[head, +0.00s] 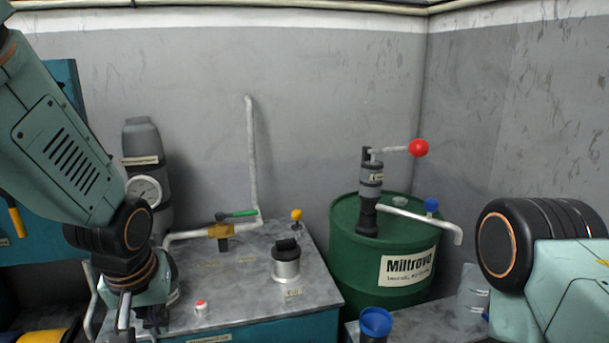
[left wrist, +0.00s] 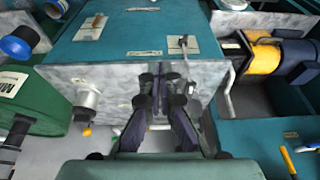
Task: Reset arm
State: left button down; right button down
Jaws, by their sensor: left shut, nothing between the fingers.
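My left gripper (head: 138,322) hangs from the left arm at the lower left of the head view, in front of the grey-topped teal cabinet (head: 240,266). In the left wrist view, its fingers (left wrist: 160,88) are shut with nothing between them. They appear over the cabinet's grey top (left wrist: 100,85), apart from the valve and the knobs. My right arm shows only as links at the lower right of the head view. Its gripper is out of the picture.
On the cabinet stand a green-handled valve (head: 222,230), a red button (head: 201,306), a yellow-topped lever (head: 296,217) and a metal cylinder (head: 286,266). A green drum (head: 345,255) with a red-knobbed pump (head: 371,185) stands to the right. A gauge (head: 145,191) is behind.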

pick_arm(q)
jog(key=s+f+m+t+h+b, duration=0.1)
jog(key=s+f+m+t+b, duration=0.25)
jog(key=f, duration=1.65)
jog(key=s+f+g+b, duration=0.1)
jog(key=s+f+g, duration=0.1)
jog(key=s+f, duration=0.3)
jog(key=s+f+g+b, duration=0.1)
jog(key=s+f, duration=0.4)
jog(key=s, duration=0.5)
jog(key=s+f+n+g+b, duration=0.1)
jog(key=s+f+g, duration=0.2)
jog(key=s+f, duration=0.2)
jog(key=s, duration=0.3)
jog(key=shift+s+g+b, duration=0.3)
jog(key=shift+g, duration=0.05)
